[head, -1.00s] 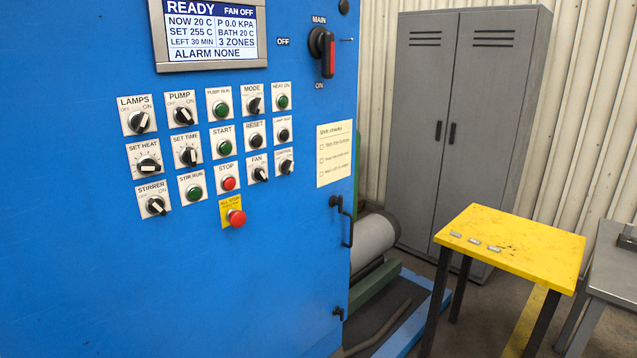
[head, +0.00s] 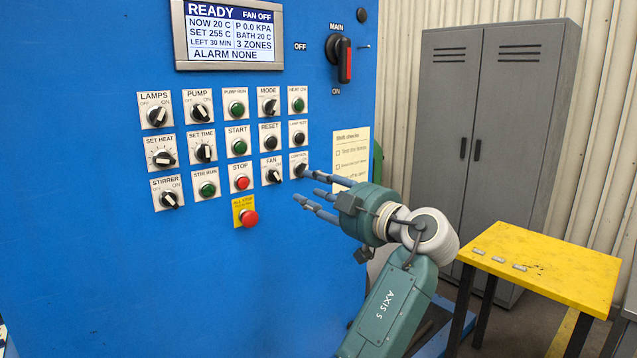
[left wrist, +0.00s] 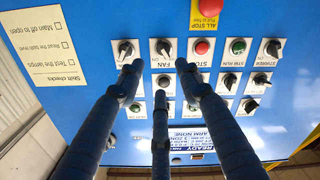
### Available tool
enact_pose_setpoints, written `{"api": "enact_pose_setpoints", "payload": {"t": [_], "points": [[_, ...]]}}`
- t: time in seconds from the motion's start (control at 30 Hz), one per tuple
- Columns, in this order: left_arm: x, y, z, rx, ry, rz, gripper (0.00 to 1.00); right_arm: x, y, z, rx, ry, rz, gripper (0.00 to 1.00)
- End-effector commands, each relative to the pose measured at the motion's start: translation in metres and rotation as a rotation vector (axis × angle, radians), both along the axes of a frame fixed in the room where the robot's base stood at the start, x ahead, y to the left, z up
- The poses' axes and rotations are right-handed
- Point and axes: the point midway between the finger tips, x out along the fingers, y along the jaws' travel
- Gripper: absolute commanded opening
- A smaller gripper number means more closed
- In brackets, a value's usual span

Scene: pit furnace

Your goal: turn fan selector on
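The fan selector (head: 272,174) is a black rotary knob on a white plate on the blue cabinet, right of the red stop button (head: 241,182). Its knob sits tilted; the display (head: 233,33) reads FAN OFF. In the left wrist view the panel is upside down and the fan selector (left wrist: 163,49) shows at upper middle. My left gripper (head: 306,187) is to the right of the knob in the head view, its fingers spread and empty. In the wrist view the fingertips (left wrist: 160,75) are apart, just below the fan plate. Contact with the panel cannot be told. My right gripper is not in view.
The control selector (head: 299,167) is right beside the fan selector, close to a fingertip. The red all-stop button (head: 249,218) protrudes below. A paper checklist (head: 351,153) is on the panel at right. A yellow table (head: 548,262) and grey locker (head: 489,130) stand farther right.

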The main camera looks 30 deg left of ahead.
Motion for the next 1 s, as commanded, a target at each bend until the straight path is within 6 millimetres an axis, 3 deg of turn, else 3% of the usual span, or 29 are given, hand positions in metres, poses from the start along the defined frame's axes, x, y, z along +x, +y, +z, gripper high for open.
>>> {"api": "enact_pose_setpoints", "payload": {"t": [0.17, 0.6, 1.0], "points": [[0.003, 0.017, 0.006, -0.002, -0.012, 0.013, 0.35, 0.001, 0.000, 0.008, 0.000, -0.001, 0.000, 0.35], [0.033, 0.087, 0.006, 0.000, -0.008, 0.009, 0.35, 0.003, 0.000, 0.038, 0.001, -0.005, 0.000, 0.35], [0.039, 0.100, 0.003, -0.002, -0.009, 0.007, 0.35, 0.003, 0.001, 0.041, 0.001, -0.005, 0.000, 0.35]]}}
